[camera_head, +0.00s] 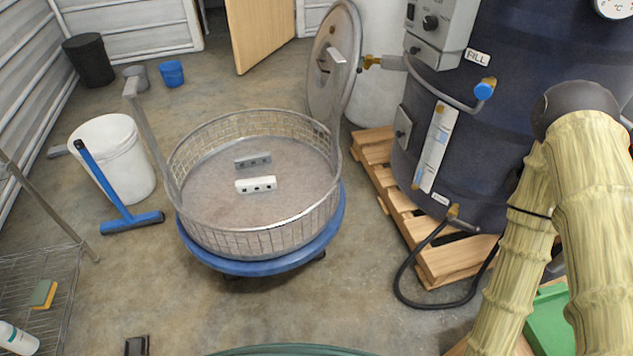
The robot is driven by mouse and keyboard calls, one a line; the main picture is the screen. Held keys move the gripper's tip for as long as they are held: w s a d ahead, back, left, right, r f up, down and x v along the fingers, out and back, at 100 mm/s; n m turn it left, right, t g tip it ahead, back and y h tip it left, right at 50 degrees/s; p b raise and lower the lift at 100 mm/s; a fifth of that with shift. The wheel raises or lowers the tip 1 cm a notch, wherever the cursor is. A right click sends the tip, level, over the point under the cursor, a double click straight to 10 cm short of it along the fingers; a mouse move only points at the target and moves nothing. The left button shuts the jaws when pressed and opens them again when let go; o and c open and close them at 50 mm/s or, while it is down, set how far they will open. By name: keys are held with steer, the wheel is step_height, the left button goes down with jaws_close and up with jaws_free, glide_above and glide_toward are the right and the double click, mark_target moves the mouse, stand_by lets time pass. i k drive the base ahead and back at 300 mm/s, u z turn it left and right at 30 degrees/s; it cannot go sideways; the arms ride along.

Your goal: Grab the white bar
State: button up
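The white bar (256,184) is a short white block with dark marks on its side. It lies on the floor of a round wire basket (258,224), near the middle. A similar grey bar (252,161) lies just behind it, apart from it. The basket stands on a blue round dolly (262,264). My arm, in a yellowish ribbed cover, comes in at the right side of the picture. My gripper is not in view, so I cannot see its state.
A dark tank (475,140) on a wooden pallet (376,160) stands right of the basket. A round lid (335,70) stands behind it. A white bucket (122,165) and a blue squeegee (110,190) are at left.

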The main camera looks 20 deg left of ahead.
mark_target(247, 186)
steer(key=z, duration=0.45)
steer(key=k, duration=0.85)
steer(key=u, duration=1.4)
steer(key=i, duration=0.5)
steer(key=u, duration=0.05)
